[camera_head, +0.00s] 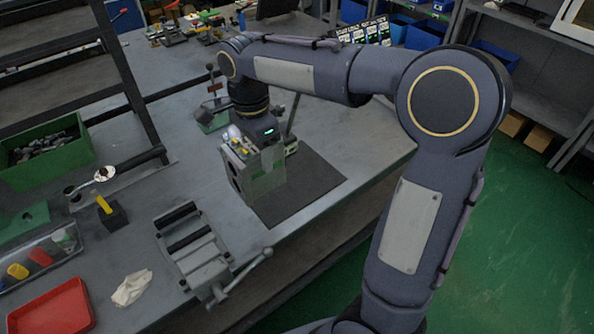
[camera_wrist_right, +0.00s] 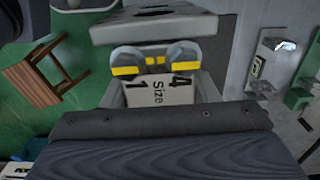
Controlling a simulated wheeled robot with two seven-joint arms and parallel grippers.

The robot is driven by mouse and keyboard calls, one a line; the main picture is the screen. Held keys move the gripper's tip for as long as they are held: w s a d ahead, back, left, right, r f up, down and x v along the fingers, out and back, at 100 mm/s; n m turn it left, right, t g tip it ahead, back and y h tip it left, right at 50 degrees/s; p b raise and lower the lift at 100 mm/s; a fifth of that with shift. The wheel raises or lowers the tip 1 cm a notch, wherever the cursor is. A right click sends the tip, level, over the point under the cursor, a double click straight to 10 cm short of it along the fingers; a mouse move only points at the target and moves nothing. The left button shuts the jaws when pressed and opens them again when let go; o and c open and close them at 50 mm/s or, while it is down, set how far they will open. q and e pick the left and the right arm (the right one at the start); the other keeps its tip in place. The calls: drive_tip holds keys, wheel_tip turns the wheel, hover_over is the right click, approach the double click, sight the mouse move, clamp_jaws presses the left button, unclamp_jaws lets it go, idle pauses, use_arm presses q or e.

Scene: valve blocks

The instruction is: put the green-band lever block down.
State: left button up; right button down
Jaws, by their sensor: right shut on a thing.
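My right gripper (camera_head: 262,188) points down over the near-left edge of a dark mat (camera_head: 318,182) on the bench. My left gripper is out of view.
A grey vise (camera_head: 193,245) stands at the front. A device with a lever and green base (camera_head: 212,120) stands behind-left of the gripper. A green bin (camera_head: 45,150), a red tray (camera_head: 52,308) and a white cloth (camera_head: 131,288) lie left. The mat's right part is bare.

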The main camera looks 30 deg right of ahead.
drive_tip(key=w+d+f+p, duration=0.2)
drive_tip(key=w+d+f, duration=0.6)
drive_tip(key=d+f, duration=0.3)
drive_tip(key=shift+w+d+f+p, duration=0.25)
drive_tip(key=shift+f+p, duration=0.1)
drive_tip(key=shift+f, duration=0.55)
drive_tip(key=shift+f, duration=0.1)
drive_tip(key=c, duration=1)
unclamp_jaws()
drive_tip(key=shift+s+f, duration=0.1)
drive_tip(key=shift+f, duration=0.1)
drive_tip(key=o, duration=0.5)
drive_tip(key=shift+r, duration=0.1)
